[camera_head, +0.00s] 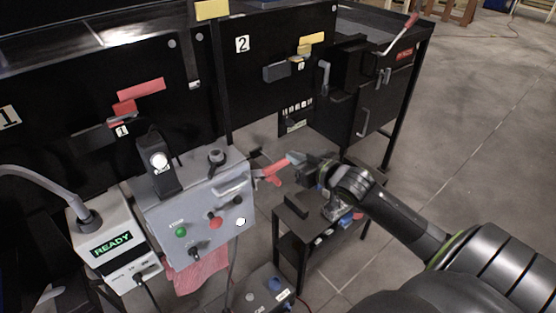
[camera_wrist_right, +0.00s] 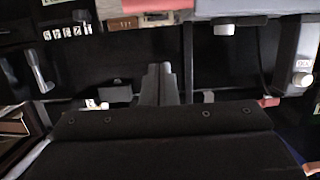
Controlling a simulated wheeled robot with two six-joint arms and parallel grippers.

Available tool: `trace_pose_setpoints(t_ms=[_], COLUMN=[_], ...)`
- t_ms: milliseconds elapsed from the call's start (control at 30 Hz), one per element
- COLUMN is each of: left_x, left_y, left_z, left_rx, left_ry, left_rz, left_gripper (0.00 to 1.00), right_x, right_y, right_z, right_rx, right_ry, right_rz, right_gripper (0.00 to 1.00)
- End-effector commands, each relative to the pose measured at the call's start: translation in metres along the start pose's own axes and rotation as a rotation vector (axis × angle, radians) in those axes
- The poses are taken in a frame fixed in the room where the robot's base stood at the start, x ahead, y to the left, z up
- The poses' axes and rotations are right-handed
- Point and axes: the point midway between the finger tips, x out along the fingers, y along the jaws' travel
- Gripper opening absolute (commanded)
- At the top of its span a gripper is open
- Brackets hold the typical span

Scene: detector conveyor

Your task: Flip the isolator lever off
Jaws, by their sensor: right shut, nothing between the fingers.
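A red lever (camera_head: 270,171) sticks out from the right side of the grey control box (camera_head: 165,219); I take it for the isolator lever, though I read no label on it. My right gripper (camera_head: 297,159) comes in from the right, with its fingertips close to the lever's outer end. I cannot tell whether they touch. In the right wrist view my gripper (camera_wrist_right: 159,84) is shut and empty, pointing at dark panels. My left gripper is not in view.
A READY display box (camera_head: 109,243) stands left of the control box. Black panels 1 and 2 (camera_head: 243,44) stand behind. Another red-tipped lever (camera_head: 410,21) is at the upper right. A small dark table (camera_head: 293,218) stands below my right gripper. Floor at right is open.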

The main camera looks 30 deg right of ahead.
Motion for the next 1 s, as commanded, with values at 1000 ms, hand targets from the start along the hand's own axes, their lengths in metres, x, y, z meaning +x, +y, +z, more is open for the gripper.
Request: trace_pose_setpoints(t_ms=[1000], left_x=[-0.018], left_y=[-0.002], left_z=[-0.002], left_rx=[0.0], left_ry=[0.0], left_rz=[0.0], left_gripper=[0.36], right_x=[0.085], right_y=[0.0], right_z=[0.037], right_rx=[0.002], right_ry=[-0.001], right_rz=[0.0], right_gripper=[0.0])
